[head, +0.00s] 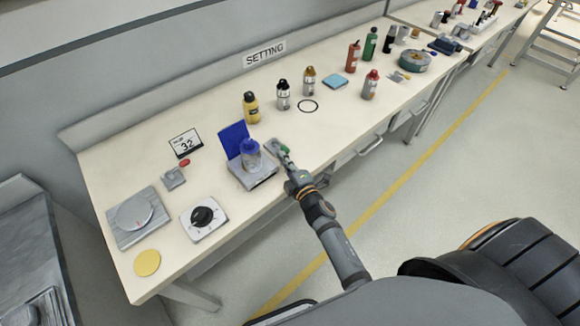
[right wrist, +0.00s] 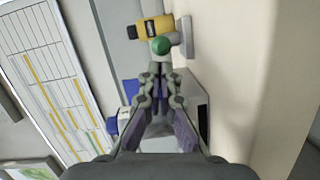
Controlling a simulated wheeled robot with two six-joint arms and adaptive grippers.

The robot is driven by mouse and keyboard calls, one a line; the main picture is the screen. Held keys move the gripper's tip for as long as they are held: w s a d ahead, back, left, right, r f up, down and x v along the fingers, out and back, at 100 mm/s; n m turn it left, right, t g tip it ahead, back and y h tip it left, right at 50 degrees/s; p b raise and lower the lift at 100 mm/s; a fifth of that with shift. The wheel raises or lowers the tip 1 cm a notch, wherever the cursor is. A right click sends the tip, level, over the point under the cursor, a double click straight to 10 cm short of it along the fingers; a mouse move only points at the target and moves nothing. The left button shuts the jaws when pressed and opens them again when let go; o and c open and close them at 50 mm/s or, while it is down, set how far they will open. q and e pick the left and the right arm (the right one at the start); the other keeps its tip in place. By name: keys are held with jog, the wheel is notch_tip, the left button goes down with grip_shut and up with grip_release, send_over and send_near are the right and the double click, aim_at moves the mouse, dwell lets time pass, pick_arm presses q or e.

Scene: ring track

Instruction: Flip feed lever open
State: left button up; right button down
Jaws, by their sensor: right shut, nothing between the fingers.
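A small lever with a green ball knob (head: 284,149) stands on the bench beside the blue-backed device (head: 234,139). In the right wrist view the green knob (right wrist: 161,46) is just beyond my fingertips, with a grey bracket (right wrist: 186,38) to its right. My right gripper (head: 287,160) is shut and empty, close to the knob; it also shows in the right wrist view (right wrist: 160,68). I cannot tell whether the fingertips touch the knob. The lever's arm and pivot are mostly hidden by the gripper. My left gripper is not in view.
The device's grey base (head: 258,178) carries a blue-topped jar (head: 250,154), close left of my gripper. A yellow bottle (head: 251,107) stands behind. A dial box (head: 203,216) and a grey plate (head: 122,236) are at left. The bench front right of the gripper is clear.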

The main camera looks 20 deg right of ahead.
jog(key=shift+w, duration=0.4)
jog(key=shift+r, duration=0.1)
jog(key=shift+d+y+p, duration=0.1)
jog(key=shift+y+p, duration=0.2)
jog(key=shift+p, duration=0.1)
jog(key=shift+d+n+y, duration=0.15)
jog(key=shift+n+y, duration=0.15)
jog(key=shift+n, duration=0.1)
